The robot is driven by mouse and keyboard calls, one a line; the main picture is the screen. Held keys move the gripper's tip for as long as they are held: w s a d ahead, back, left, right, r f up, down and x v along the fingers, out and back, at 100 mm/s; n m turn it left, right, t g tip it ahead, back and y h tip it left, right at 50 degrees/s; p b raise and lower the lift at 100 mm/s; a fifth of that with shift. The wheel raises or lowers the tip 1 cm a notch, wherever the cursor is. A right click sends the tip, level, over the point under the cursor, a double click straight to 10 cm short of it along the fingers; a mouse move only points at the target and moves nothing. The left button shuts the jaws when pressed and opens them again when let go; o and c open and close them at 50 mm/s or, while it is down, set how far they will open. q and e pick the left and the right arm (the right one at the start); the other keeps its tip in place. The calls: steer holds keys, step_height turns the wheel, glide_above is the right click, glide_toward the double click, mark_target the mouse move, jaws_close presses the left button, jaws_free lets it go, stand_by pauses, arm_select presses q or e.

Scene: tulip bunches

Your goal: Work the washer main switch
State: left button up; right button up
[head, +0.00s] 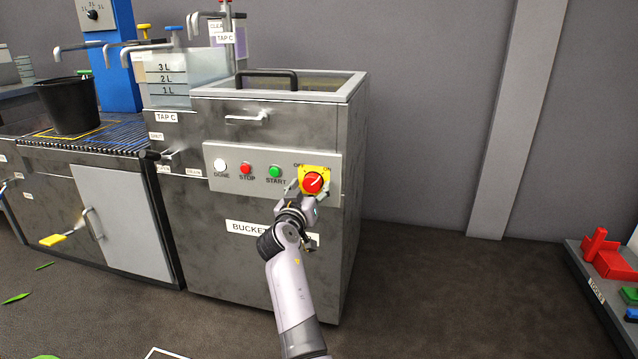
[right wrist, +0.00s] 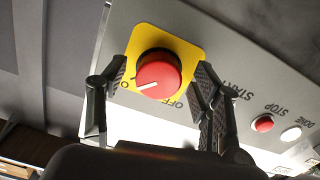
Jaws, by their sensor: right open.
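The washer main switch is a round red knob (head: 313,182) on a yellow plate at the right end of the washer's control panel (head: 216,182). It also shows in the right wrist view (right wrist: 160,76). Its white mark points to the upper right in the head view, towards the ON side. My right gripper (head: 308,187) is open in front of it. In the right wrist view its two fingers stand on either side of the knob, with a narrow gap visible at each side. My left gripper is not in view.
Left of the switch are a green START button (head: 274,171), a red STOP button (head: 245,168) and a white DONE lamp (head: 220,165). A black bucket (head: 68,107) stands on the counter at left. A low rack with red items (head: 606,254) is at right. Floor right of the washer is clear.

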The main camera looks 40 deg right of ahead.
steer(key=shift+w+d, duration=0.2)
steer(key=c, duration=1.2)
steer(key=shift+o, duration=0.2)
steer(key=shift+r, duration=0.1)
